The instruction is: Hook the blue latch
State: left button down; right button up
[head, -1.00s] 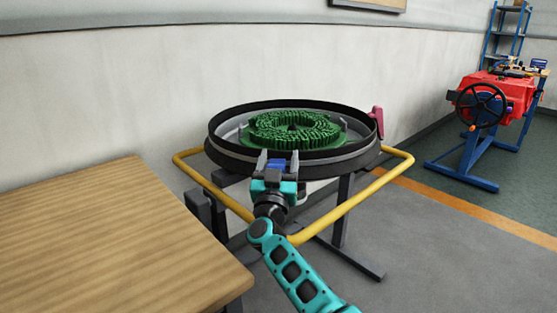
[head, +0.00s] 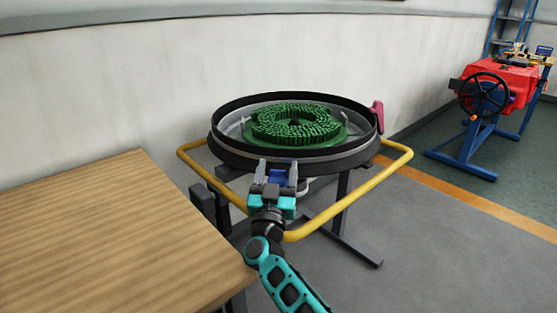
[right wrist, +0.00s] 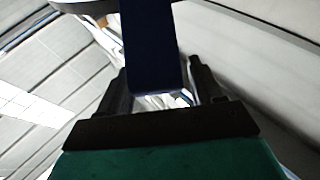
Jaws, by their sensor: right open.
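The blue latch (head: 277,177) hangs at the front of the round black-rimmed tank (head: 240,156). My right gripper (head: 274,172) is open, with one finger on each side of the latch in the head view. In the right wrist view the latch shows as a dark blue bar (right wrist: 150,50) running down between the two open fingers (right wrist: 160,85). I cannot tell whether the fingers touch it. The latch's upper end and any catch are hidden from me. My left gripper is not in view.
A green bristle brush (head: 295,126) lies in the tank. A yellow rail (head: 345,207) surrounds the tank stand. A pink-red part (head: 377,115) sits on the tank's right rim. A wooden table (head: 100,240) stands close on the left. A red machine with a wheel (head: 500,85) is far right.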

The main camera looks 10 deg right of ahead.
aim_at(275, 182)
jog(key=shift+s+a+p, duration=0.2)
jog(key=shift+s+p, duration=0.25)
jog(key=shift+s, duration=0.2)
jog(key=shift+s+a+p, duration=0.15)
jog(key=shift+s+p, duration=0.3)
jog(key=shift+s, duration=0.1)
jog(key=shift+s+a+f+p, duration=0.15)
jog(key=shift+s+p, duration=0.15)
jog(key=shift+s, duration=0.2)
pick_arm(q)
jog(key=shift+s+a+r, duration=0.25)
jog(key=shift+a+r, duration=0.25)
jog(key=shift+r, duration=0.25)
pick_arm(e)
jog(key=shift+s+f, duration=0.1)
jog(key=shift+a, duration=0.1)
jog(key=shift+r+p, duration=0.55)
jog(key=shift+r, duration=0.2)
jog(key=r+p, duration=0.1)
jog(key=w+r+p, duration=0.1)
jog(key=r, duration=0.1)
jog(key=shift+w+d+r+p, duration=0.25)
jog(key=shift+w+r+p, duration=0.05)
jog(key=shift+r+p, duration=0.1)
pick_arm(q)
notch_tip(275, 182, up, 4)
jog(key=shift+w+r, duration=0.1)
pick_arm(e)
jog(key=shift+w, duration=0.1)
